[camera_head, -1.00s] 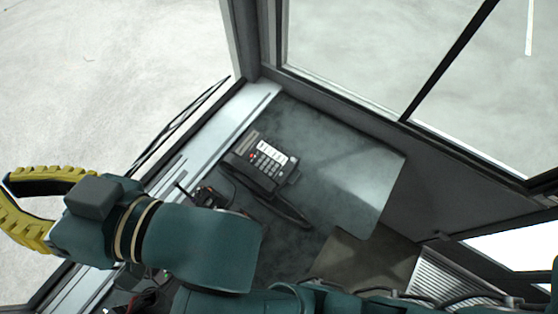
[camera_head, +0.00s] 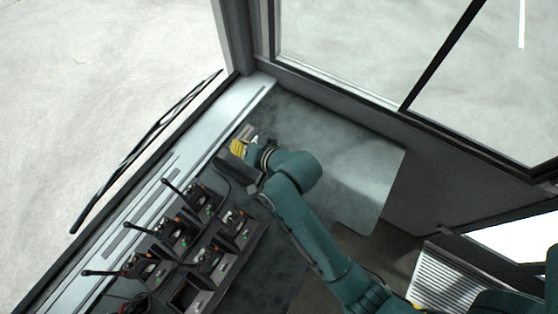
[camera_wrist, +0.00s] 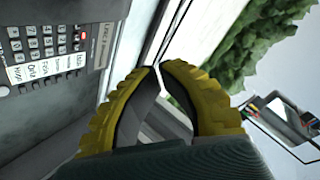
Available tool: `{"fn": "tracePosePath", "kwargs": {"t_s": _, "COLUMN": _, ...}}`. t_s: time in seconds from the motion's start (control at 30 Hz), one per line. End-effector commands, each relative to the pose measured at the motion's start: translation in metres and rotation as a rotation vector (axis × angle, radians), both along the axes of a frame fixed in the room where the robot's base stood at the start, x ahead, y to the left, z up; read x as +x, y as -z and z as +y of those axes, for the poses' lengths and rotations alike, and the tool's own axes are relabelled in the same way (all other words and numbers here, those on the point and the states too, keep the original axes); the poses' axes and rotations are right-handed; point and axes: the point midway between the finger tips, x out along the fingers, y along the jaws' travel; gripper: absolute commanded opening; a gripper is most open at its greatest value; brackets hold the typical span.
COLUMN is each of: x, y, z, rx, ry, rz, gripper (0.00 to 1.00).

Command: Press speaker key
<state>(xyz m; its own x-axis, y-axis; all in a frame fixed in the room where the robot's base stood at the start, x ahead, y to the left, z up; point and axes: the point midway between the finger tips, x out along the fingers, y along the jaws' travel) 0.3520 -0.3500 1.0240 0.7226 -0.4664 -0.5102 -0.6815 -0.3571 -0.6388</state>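The black desk phone stands on the dark desk. In the head view my gripper and arm hide most of it, leaving a bit of its white key labels and its dark handset (camera_head: 234,169) showing. In the wrist view the phone's face (camera_wrist: 50,70) fills the upper left, with rows of small keys, a white label strip and a small red light (camera_wrist: 76,47). I cannot tell which key is the speaker key. My gripper (camera_wrist: 159,67) has yellow ribbed fingers with tips together, empty, to the right of the keys. It shows over the phone in the head view (camera_head: 238,148).
Several radio units with small microphones and green lights (camera_head: 210,262) stand left of my arm. A pale window ledge (camera_head: 200,136) and window frames border the desk. Bare desk (camera_head: 362,166) lies to the right of the phone.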

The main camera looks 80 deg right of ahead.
Motion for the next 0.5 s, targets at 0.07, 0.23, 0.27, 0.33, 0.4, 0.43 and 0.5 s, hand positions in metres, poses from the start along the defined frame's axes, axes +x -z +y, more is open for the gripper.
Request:
{"fn": "tracePosePath", "kwargs": {"t_s": 0.07, "x": -0.031, "y": 0.027, "z": -0.015, "rx": 0.031, "ry": 0.065, "rz": 0.031, "gripper": 0.0}}
{"fn": "tracePosePath", "kwargs": {"t_s": 0.23, "x": -0.086, "y": 0.057, "z": -0.035, "rx": 0.07, "ry": 0.18, "rz": 0.065, "gripper": 0.0}}
{"fn": "tracePosePath", "kwargs": {"t_s": 0.27, "x": -0.093, "y": 0.06, "z": -0.037, "rx": 0.074, "ry": 0.194, "rz": 0.069, "gripper": 0.0}}
{"fn": "tracePosePath", "kwargs": {"t_s": 0.33, "x": -0.104, "y": 0.065, "z": -0.041, "rx": 0.081, "ry": 0.218, "rz": 0.073, "gripper": 0.0}}
{"fn": "tracePosePath", "kwargs": {"t_s": 0.4, "x": -0.111, "y": 0.065, "z": -0.045, "rx": 0.082, "ry": 0.235, "rz": 0.073, "gripper": 0.0}}
{"fn": "tracePosePath", "kwargs": {"t_s": 0.43, "x": -0.112, "y": 0.065, "z": -0.046, "rx": 0.081, "ry": 0.238, "rz": 0.072, "gripper": 0.0}}
{"fn": "tracePosePath", "kwargs": {"t_s": 0.5, "x": -0.113, "y": 0.065, "z": -0.046, "rx": 0.082, "ry": 0.24, "rz": 0.072, "gripper": 0.0}}
